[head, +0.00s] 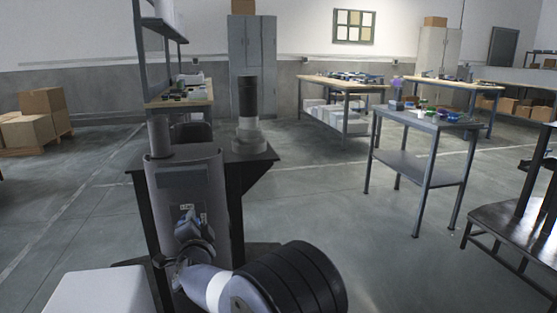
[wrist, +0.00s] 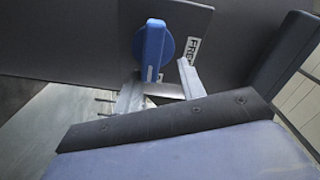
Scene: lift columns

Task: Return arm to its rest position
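A grey lift column (head: 185,185) stands in the head view in front of me. On its front is a blue knob (head: 187,222) with small labels beside it. In the wrist view the blue knob (wrist: 154,48) is a long, near-upright handle on a dark panel (wrist: 95,35), beside a white label (wrist: 193,48) that appears to read "FREE". My gripper (wrist: 160,72) is open, its two pale fingers apart, one at each side of the knob's lower end. Nothing is seen held. I cannot tell whether a finger touches the knob. In the head view my arm partly hides the gripper.
A dark table (head: 262,162) carrying a grey and black cylinder (head: 248,115) stands just behind the column. A metal cart (head: 415,163) with small items is at right, and a dark bench (head: 505,225) at far right. Open floor (head: 340,215) lies between.

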